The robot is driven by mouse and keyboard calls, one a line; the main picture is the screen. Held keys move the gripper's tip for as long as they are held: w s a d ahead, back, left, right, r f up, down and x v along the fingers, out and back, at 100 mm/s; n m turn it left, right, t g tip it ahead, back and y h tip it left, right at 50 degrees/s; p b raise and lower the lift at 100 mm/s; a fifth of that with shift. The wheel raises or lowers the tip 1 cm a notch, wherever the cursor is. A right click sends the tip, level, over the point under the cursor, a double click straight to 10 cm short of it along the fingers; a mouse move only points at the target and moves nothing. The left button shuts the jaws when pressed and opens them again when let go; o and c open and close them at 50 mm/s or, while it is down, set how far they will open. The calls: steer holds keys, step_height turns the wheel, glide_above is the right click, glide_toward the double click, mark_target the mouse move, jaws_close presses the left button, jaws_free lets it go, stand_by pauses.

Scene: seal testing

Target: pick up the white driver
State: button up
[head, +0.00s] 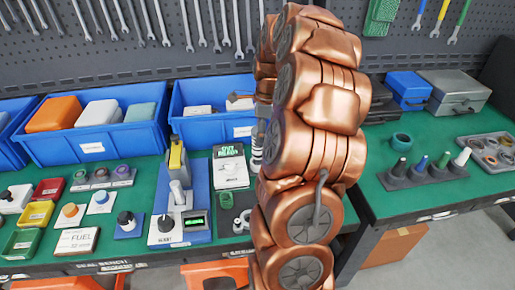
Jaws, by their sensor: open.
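The white driver (461,157) stands in a dark rack (427,178) on the right-hand green bench. It is at the right end of a row, next to the green driver (443,160), the blue driver (421,164) and a dark driver (399,168). Its white upper part shows; its lower end is hidden in the rack. My copper-coloured arm rises through the middle of the head view, to the left of the rack and well apart from it in the picture. I cannot make out my gripper's fingers; the arm hides that area.
A teal ring (401,141) lies behind the rack, and a grey tray of round parts (492,150) sits to its right. A blue box (408,89) and a grey toolbox (454,91) stand behind. The left bench (75,250) is crowded with bins and test pieces.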

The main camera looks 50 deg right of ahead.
mark_target(258, 150)
steer(key=shift+w+a+f+p, duration=0.1)
steer(key=shift+f+p, duration=0.25)
steer(key=shift+f, duration=0.65)
steer(key=shift+w+a+f+p, duration=0.15)
steer(key=shift+f+p, duration=0.25)
steer(key=shift+f, duration=0.6)
steer(key=shift+w+a+f+p, duration=0.1)
steer(key=shift+f+p, duration=0.25)
steer(key=shift+f, duration=0.65)
jaws_close()
